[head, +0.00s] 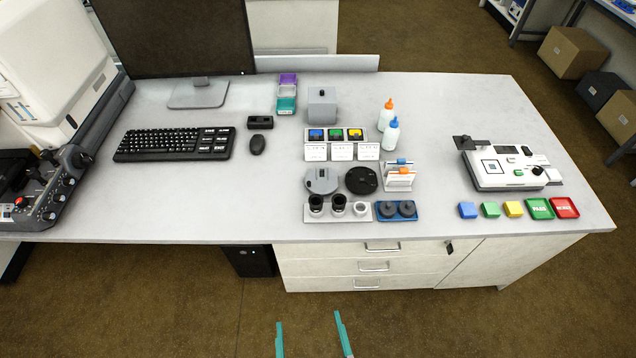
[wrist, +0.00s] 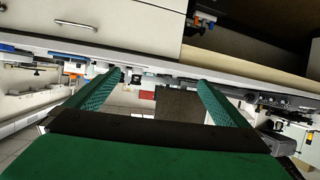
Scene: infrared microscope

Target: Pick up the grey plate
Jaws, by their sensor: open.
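The grey plate (head: 321,181) is a round, light grey disc with a small hole and a notch. It lies on the white desk (head: 260,210) in the head view, left of a black round plate (head: 361,180) and behind a row of dark cups. My gripper (head: 312,335) shows at the bottom of the head view as two teal fingers, open and empty, in front of the desk and apart from the plate. In the wrist view my gripper (wrist: 162,82) has its green fingers spread with nothing between them. I cannot make out the grey plate there.
A holder with black cups (head: 338,208) and a blue tray with dark knobs (head: 397,211) stand at the desk's front edge. Slide boxes (head: 341,151) are behind the plate, card holders (head: 400,179) to the right. The desk left of the plate is clear below the keyboard (head: 174,144).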

